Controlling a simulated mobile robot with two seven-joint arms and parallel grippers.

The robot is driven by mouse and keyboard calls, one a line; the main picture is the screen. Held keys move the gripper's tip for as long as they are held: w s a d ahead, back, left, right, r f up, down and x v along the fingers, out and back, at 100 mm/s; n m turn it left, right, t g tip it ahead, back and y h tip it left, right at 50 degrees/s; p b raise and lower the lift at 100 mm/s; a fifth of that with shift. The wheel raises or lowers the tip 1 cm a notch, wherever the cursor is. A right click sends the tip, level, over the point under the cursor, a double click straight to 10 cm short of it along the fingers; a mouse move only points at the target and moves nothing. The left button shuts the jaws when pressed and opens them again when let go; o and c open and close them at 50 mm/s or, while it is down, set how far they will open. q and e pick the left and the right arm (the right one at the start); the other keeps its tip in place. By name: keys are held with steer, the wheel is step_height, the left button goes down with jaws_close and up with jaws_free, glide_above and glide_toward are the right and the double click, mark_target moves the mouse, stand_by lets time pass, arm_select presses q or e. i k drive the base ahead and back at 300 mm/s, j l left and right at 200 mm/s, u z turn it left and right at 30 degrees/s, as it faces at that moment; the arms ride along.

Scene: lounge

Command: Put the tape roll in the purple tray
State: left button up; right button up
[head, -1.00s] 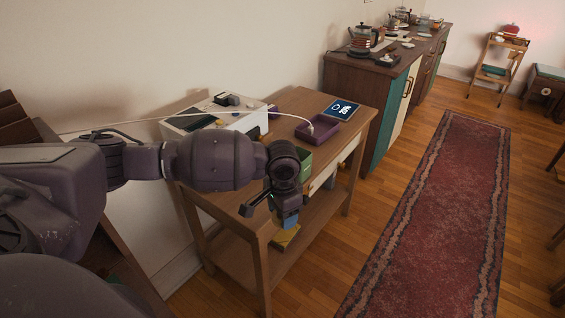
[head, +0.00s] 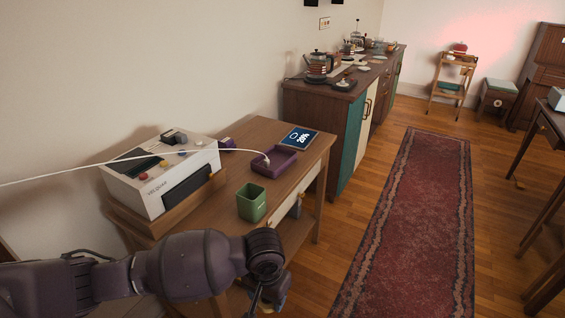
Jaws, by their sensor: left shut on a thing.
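The purple tray (head: 286,170) sits on the wooden side table, with the end of a white cable lying over its left part. My left gripper (head: 266,300) is low at the bottom edge of the head view, in front of the table and below its top. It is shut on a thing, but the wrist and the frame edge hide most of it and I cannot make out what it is. I cannot pick out the tape roll for certain. My right gripper is out of view.
A green cup (head: 251,202) stands near the table's front edge, between my left wrist and the tray. A white machine (head: 160,178) fills the table's left part. A blue display tablet (head: 299,139) lies behind the tray. A long cabinet (head: 330,120) stands beyond; a red rug (head: 415,220) is at right.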

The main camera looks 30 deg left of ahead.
mark_target(280, 160)
steer(key=i+l, duration=0.2)
steer(key=i, duration=0.25)
steer(key=i+l, duration=0.2)
steer(key=i, duration=0.25)
steer(key=i+l, duration=0.2)
steer(key=i, duration=0.25)
steer(key=i+l, duration=0.25)
steer(key=i, duration=0.2)
steer(key=i+l+u, duration=0.35)
steer(key=i+u, duration=0.15)
steer(key=i, duration=0.05)
